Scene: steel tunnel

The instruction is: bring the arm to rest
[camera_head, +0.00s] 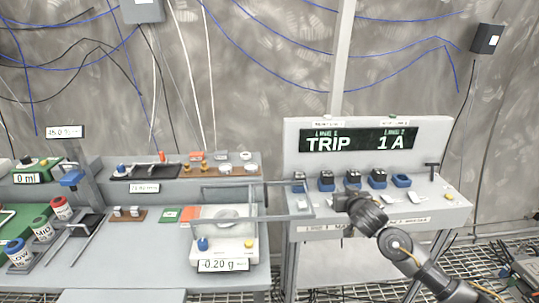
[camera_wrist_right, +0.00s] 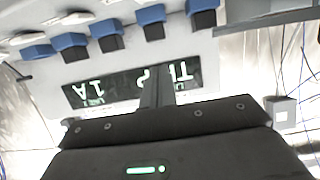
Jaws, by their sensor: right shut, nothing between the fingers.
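My right arm comes in from the lower right in the head view. Its gripper (camera_head: 340,201) is shut and empty, in front of the grey switch console (camera_head: 440,212). In the right wrist view the shut fingers (camera_wrist_right: 156,86) point toward the console's display (camera_wrist_right: 100,92), which appears upside down. The display (camera_head: 358,141) reads TRIP on the left and 1 A on the right in the head view. A row of blue and black switches (camera_head: 353,178) stands below it. I cannot tell whether the gripper touches the console. My left gripper is not in view.
Left of the console is a bench with a clear-walled balance (camera_head: 224,250) reading -0.20 g. Red, grey and blue labelled jars (camera_head: 42,230) stand at the far left. A black T-handle (camera_head: 431,170) stands at the console's right. Grated floor (camera_head: 495,255) shows at lower right.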

